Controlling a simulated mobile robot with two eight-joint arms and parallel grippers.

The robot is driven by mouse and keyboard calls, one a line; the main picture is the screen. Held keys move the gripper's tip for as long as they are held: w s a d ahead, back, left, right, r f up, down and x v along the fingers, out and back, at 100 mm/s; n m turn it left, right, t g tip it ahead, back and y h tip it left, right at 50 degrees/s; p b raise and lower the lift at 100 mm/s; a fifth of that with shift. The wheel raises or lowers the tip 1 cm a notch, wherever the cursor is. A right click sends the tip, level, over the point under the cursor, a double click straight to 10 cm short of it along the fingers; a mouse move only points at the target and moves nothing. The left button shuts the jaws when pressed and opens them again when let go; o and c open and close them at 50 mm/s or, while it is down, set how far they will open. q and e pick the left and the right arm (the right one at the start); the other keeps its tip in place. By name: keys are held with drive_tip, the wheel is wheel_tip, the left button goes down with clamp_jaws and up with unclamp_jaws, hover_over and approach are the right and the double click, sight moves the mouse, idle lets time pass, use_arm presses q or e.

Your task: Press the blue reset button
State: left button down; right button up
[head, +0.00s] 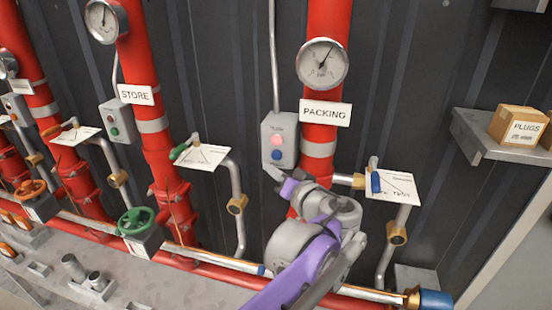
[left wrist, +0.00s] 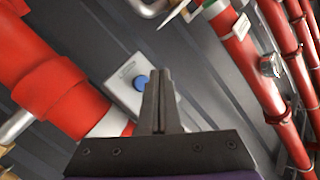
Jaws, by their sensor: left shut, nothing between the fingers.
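The blue reset button (head: 277,154) sits low on a grey control box (head: 291,150) on the wall, left of the red PACKING pipe. A pinkish button (head: 277,141) is just above it. My left gripper (head: 272,172) is shut and empty, its tip just below the blue button at the box's lower edge. In the left wrist view the blue button (left wrist: 141,83) shows just left of the shut fingers (left wrist: 159,74). The fingers hide part of the box there, and I cannot tell whether they touch it. My right gripper is not in view.
The PACKING pipe (head: 329,50) carries a gauge (head: 322,64). A side pipe with a blue-handled valve (head: 375,182) and a paper tag (head: 398,186) stands right of my arm. The STORE box (head: 116,121) is further left. A shelf (head: 490,148) holds a PLUGS carton (head: 518,125).

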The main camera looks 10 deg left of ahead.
sight(277, 163)
use_arm(q)
drive_tip(key=w, duration=0.2)
drive_tip(key=shift+w, duration=0.3)
drive_tip(key=shift+w+p, duration=0.1)
drive_tip(key=shift+p, duration=0.25)
idle(1.6)
drive_tip(key=shift+w, duration=0.35)
